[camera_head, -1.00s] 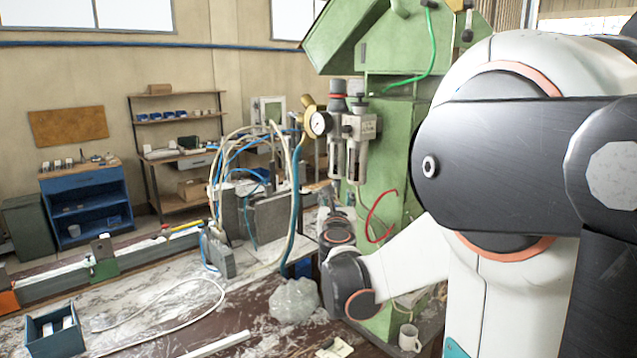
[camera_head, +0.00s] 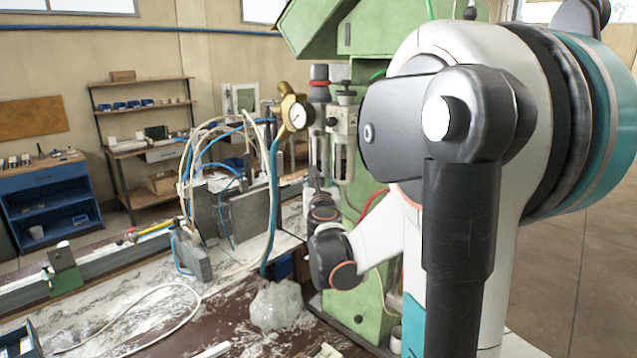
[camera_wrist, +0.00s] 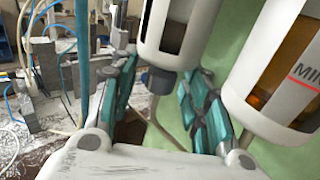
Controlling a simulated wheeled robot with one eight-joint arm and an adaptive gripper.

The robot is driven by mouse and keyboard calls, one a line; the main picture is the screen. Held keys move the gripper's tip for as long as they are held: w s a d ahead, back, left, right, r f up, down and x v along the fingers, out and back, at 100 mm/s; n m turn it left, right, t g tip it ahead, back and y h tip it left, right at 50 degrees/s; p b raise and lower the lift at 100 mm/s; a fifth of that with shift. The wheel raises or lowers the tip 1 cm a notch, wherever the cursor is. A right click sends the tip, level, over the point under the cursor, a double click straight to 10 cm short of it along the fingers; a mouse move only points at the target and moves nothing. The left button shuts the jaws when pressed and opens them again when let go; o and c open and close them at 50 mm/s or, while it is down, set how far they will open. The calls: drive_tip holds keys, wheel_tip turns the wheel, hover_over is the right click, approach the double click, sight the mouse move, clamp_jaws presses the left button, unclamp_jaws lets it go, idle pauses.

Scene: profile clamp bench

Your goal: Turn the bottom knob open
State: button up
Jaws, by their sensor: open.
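The filter-regulator unit (camera_head: 343,122) with its gauge (camera_head: 299,116) is mounted on the green machine. Two clear bowls in white guards hang under it. In the wrist view the nearer left bowl (camera_wrist: 183,32) ends in a dark grey bottom knob (camera_wrist: 162,82). The right bowl (camera_wrist: 283,75) holds amber liquid. My gripper (camera_wrist: 158,88) is open, with one teal-padded finger on each side of the knob. I cannot tell whether either finger touches it. In the head view the knob and fingertips are too small or hidden to make out.
Pale and blue hoses (camera_head: 272,190) hang left of the unit, near grey blocks (camera_head: 245,213). The green machine body (camera_head: 345,308) stands close behind. Open floor (camera_head: 580,260) shows at right.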

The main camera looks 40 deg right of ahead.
drive_tip(key=shift+c, duration=0.3)
clamp_jaws()
drive_tip(key=shift+w+m+g+h, duration=0.1)
drive_tip(key=shift+m+g+h, duration=0.2)
drive_tip(key=m+g+h+b, duration=0.1)
drive_tip(key=m+g+h, duration=0.2)
drive_tip(key=g, duration=0.1)
drive_tip(key=shift+a+f, duration=0.1)
drive_tip(key=shift+f, duration=0.05)
drive_tip(key=m+g+h+b, duration=0.1)
drive_tip(key=m+g, duration=0.1)
drive_tip(key=g, duration=0.1)
drive_tip(key=m+g+h+b, duration=0.1)
drive_tip(key=m+g, duration=0.2)
drive_tip(key=shift+g+h, duration=0.3)
drive_tip(key=m+g, duration=0.2)
drive_tip(key=g, duration=0.1)
drive_tip(key=m+g, duration=0.2)
drive_tip(key=g, duration=0.1)
drive_tip(key=shift+g, duration=0.3)
drive_tip(key=shift+m+g+y, duration=0.5)
drive_tip(key=shift+m+g, duration=0.3)
drive_tip(key=shift+g, duration=0.4)
drive_tip(key=shift+r+m+g+y, duration=0.25)
drive_tip(key=shift+m+g+y, duration=0.35)
drive_tip(key=shift+m+g, duration=0.5)
